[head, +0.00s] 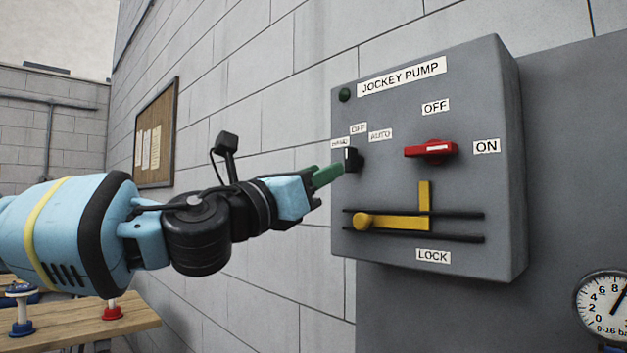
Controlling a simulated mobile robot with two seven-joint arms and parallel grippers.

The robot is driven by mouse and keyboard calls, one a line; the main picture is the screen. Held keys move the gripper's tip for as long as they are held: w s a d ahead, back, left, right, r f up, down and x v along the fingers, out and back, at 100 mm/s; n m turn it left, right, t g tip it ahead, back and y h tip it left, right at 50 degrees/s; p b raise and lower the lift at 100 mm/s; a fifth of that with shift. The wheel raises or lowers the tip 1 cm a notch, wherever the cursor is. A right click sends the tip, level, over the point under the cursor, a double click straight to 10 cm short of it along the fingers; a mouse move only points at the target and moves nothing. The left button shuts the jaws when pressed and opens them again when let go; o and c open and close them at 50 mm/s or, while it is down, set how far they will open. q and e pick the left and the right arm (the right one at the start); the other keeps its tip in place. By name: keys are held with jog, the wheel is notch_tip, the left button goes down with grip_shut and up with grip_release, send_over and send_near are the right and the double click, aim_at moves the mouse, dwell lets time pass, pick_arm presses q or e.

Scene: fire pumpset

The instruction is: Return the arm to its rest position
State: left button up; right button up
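My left arm comes in from the left, and its gripper (328,175) has green fingertips pointing at the black selector knob (352,159) on the grey jockey pump panel (460,90). The fingertips are at or just short of the knob; I cannot tell whether they touch it. The fingers overlap from this angle, so their opening is unclear. The knob sits below the HAND, OFF and AUTO labels. My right gripper is not in view.
The panel also carries a red rotary handle (431,151) pointing left-right, towards ON, and a yellow lock slider (395,222) on black rails. A pressure gauge (604,300) is at lower right. A wooden table (80,325) stands at lower left. A noticeboard (155,135) hangs behind.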

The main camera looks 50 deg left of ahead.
pick_arm(q)
jog(key=shift+s+f, duration=0.15)
jog(key=shift+s, duration=0.25)
dwell(0.5)
